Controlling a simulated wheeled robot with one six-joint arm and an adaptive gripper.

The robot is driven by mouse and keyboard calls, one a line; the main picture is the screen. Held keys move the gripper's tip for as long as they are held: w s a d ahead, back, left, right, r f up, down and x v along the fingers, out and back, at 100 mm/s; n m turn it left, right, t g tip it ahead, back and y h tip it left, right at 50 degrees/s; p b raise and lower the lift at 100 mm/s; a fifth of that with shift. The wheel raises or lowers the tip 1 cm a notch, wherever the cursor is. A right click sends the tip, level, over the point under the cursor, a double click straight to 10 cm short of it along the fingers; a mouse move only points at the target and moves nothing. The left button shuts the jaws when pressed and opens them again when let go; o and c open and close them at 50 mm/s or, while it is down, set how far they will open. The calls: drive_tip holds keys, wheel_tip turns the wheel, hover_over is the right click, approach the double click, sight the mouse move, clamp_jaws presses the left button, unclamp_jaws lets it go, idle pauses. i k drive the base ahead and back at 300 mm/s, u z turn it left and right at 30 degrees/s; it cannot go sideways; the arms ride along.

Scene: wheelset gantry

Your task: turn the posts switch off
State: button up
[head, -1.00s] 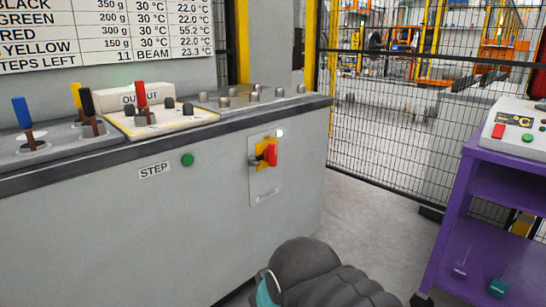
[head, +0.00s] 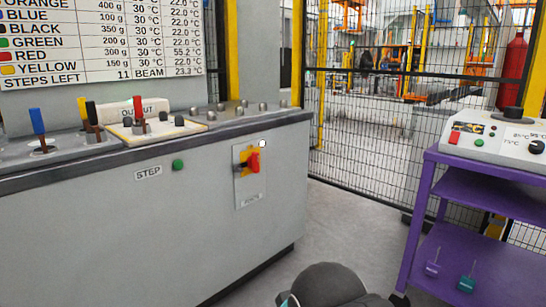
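A rotary switch with a red handle (head: 254,162) on a yellow backing sits on a pale plate (head: 250,190) on the front of the grey cabinet. A white round lamp (head: 262,143) is at the plate's upper right. A dark rounded part of my own arm shows at the bottom edge, well below the switch and apart from it. My gripper is not in view.
A green STEP button (head: 178,165) is left of the switch. Levers and knobs stand on the cabinet top (head: 200,133). A purple shelf unit (head: 428,205) with a control box (head: 490,130) stands at right. Grey floor (head: 345,225) is clear between them; mesh fencing is behind.

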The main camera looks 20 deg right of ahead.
sight(253, 162)
drive_tip(key=z, duration=0.25)
drive_tip(key=i, duration=1.1)
drive_tip(key=u, duration=0.4)
